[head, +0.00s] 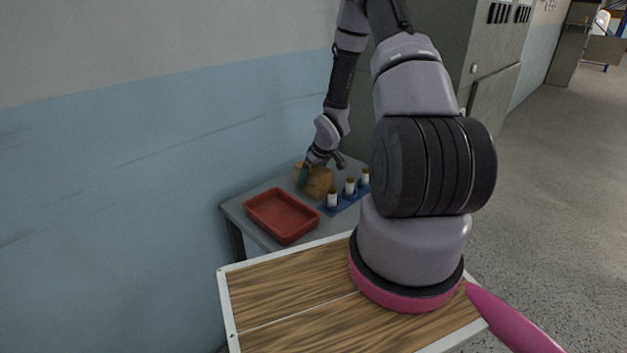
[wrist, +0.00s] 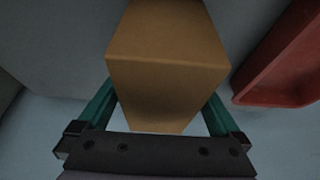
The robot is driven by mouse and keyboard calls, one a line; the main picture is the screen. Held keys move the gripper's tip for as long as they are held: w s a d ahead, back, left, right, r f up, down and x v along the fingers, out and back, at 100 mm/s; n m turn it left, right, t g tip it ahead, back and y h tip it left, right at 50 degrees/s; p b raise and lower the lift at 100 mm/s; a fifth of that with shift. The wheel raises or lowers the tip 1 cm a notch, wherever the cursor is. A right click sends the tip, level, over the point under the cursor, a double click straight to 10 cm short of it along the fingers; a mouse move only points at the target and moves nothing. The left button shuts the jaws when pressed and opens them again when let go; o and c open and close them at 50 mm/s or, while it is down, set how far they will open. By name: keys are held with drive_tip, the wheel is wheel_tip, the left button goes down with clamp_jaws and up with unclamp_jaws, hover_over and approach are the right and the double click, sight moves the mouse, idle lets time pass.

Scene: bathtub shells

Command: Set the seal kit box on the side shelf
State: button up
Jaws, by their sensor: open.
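A tan cardboard box (head: 318,181), which looks like the seal kit box, stands on a grey table (head: 237,213) against the wall. My gripper (head: 306,172) is at the box, its green fingers on either side of it. In the wrist view the box (wrist: 168,60) sits between the two open fingers of the gripper (wrist: 160,112), and small gaps show near the fingers. The box's far side is hidden in the head view. I cannot make out a separate side shelf.
A red tray (head: 282,215) lies left of the box; it also shows in the wrist view (wrist: 285,65). Several white bottles with brown caps (head: 350,187) stand on a blue mat (head: 338,206) to the right. The wall is close behind the table.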

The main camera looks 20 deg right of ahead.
drive_tip(key=shift+f, duration=0.2)
idle(0.5)
clamp_jaws()
